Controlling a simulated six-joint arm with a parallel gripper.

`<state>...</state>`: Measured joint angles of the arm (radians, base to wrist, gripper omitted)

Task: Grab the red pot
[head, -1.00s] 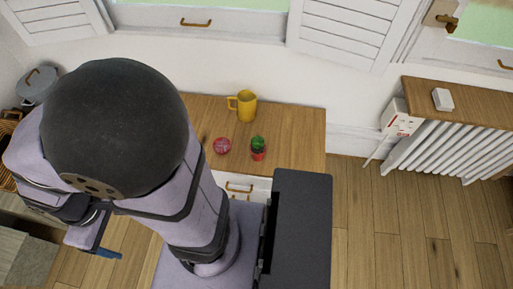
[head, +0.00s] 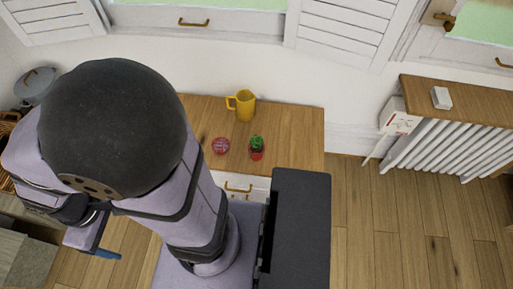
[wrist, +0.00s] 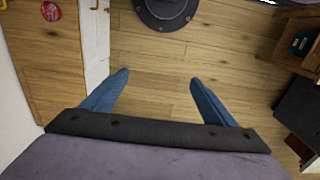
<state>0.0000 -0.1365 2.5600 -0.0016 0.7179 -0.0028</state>
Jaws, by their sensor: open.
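A small red pot (head: 256,155) with a green cactus (head: 257,142) in it stands upright on the wooden cabinet top (head: 290,130), near its front edge. My gripper (wrist: 158,82) is open and empty in the wrist view, with its two blue fingers spread over the wood floor. In the head view one blue fingertip (head: 108,254) shows low on the left, well away from the pot. The pot does not show in the wrist view.
A yellow jug (head: 244,106) stands behind the pot, and a round pink-red item (head: 221,146) lies to its left; it also shows in the wrist view (wrist: 50,12). A grey lidded pot (head: 37,84) is at far left. A radiator (head: 450,145) stands at right, with open floor before it.

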